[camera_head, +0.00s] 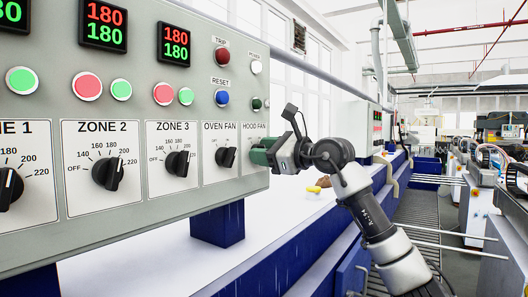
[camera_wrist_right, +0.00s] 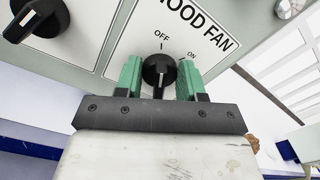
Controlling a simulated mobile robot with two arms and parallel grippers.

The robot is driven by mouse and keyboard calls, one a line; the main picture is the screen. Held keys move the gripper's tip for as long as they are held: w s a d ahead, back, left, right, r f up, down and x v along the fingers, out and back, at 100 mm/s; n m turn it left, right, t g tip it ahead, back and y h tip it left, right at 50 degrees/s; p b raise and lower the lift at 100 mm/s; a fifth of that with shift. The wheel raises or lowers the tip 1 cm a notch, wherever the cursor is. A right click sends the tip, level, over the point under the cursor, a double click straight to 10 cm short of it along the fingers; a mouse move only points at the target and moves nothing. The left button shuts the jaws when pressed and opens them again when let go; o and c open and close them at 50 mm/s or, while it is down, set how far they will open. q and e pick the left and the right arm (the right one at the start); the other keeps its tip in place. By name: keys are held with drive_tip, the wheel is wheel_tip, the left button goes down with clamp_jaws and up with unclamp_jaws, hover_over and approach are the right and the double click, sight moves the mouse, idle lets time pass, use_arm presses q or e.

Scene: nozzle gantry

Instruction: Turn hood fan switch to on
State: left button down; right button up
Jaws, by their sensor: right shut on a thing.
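The hood fan switch (camera_wrist_right: 159,72) is a black rotary knob under the HOOD FAN label, with OFF straight above it and ON to its upper right. Its pointer appears to face up toward OFF. My right gripper (camera_wrist_right: 160,74) has its two green fingers on either side of the knob and is shut on it. In the head view, my right gripper (camera_head: 266,152) is at the right end of the grey control panel (camera_head: 235,185) and hides the knob there. My left gripper is in neither view.
The oven fan knob (camera_head: 226,157) sits just left of my right gripper, with the zone 3 knob (camera_head: 178,163) beyond it. Blue and green buttons are above. A white surface lies below the panel, and an aisle runs at the right.

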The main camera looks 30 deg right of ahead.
drive_tip(key=m, duration=0.6)
drive_tip(key=shift+d, duration=0.15)
drive_tip(key=m, duration=0.5)
drive_tip(key=shift+w+d+m+p, duration=0.1)
drive_tip(key=shift+m+p, duration=0.2)
drive_tip(key=shift+p, duration=0.05)
idle(0.3)
drive_tip(key=o, duration=0.9)
